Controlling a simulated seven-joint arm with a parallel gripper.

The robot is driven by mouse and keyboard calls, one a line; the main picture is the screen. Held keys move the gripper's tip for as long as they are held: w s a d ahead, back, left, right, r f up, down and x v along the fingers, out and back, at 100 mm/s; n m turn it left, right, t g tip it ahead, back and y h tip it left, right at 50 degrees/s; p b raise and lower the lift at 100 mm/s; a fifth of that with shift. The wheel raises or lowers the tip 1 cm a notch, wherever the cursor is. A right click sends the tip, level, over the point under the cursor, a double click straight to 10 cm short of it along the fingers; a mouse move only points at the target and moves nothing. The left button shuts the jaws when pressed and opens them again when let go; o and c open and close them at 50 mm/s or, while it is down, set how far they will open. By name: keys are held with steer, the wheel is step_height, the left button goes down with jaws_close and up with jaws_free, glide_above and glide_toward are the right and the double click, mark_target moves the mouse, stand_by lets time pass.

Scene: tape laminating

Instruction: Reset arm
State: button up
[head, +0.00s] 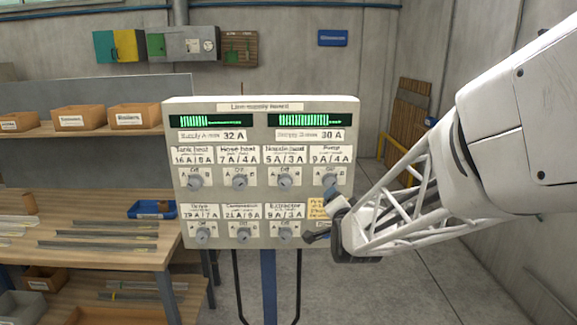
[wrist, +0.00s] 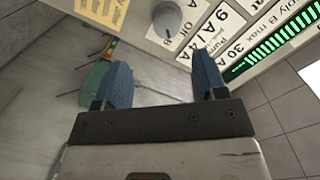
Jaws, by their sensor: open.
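My white arm reaches in from the right in the head view. My gripper (head: 319,215) is at the lower right of the light grey supply panel (head: 260,183), just below the Pump knob (head: 329,181). In the wrist view my gripper (wrist: 160,66) has its two blue fingers spread apart with nothing between them. A grey knob (wrist: 167,18) shows beyond the fingertips, apart from them. The panel carries two green bar displays (head: 304,120) and two rows of labelled knobs. The gripper hides the panel's lower right corner.
A wooden workbench (head: 100,253) with grey strips and a blue tray (head: 152,209) stands left of the panel. Cardboard bins (head: 79,118) sit on the shelf above. Bare floor (head: 400,285) lies to the right of the panel's legs, below my arm.

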steer(key=s+d+f+n+g, duration=0.1)
steer(key=s+n+g, duration=0.4)
steer(key=s, duration=1.3)
steer(key=s+d+n+g, duration=0.2)
steer(key=s+g, duration=0.7)
steer(key=s, duration=0.9)
steer(key=n, duration=0.2)
steer(key=shift+s+d+f+n+g+h, duration=0.3)
steer(key=shift+d+f+n, duration=0.05)
steer(key=shift+n, duration=0.05)
